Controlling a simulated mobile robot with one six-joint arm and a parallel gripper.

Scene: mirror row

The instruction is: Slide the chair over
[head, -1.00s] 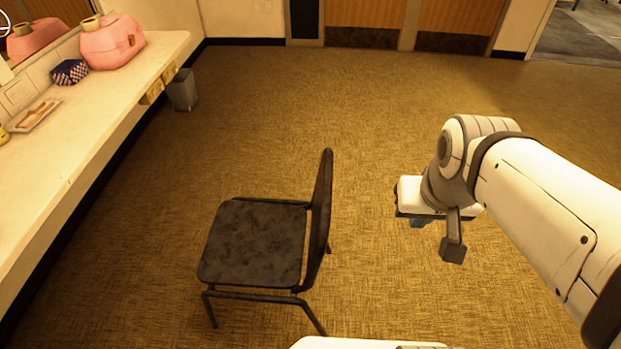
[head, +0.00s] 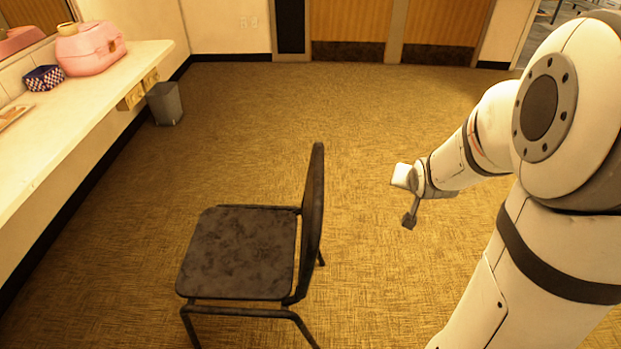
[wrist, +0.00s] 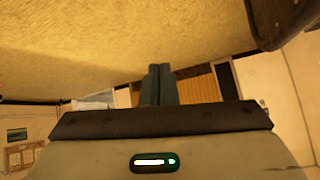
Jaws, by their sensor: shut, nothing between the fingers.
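A dark chair (head: 240,252) with a mottled seat and thin metal legs stands upright on the carpet, left of centre in the head view. Its upright back (head: 312,222) is on the right side of the seat, towards my arm. My gripper's white housing shows to the right of the chair's back in the head view, apart from it; its fingers are hidden there. In the wrist view my gripper (wrist: 160,72) is shut, with its two fingers together and nothing between them. A dark rounded edge at the wrist view's top right may be part of the chair.
A grey bin (head: 165,104) stands by the counter's far end. Open carpet lies behind the chair, with wooden doors (head: 350,22) at the back.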

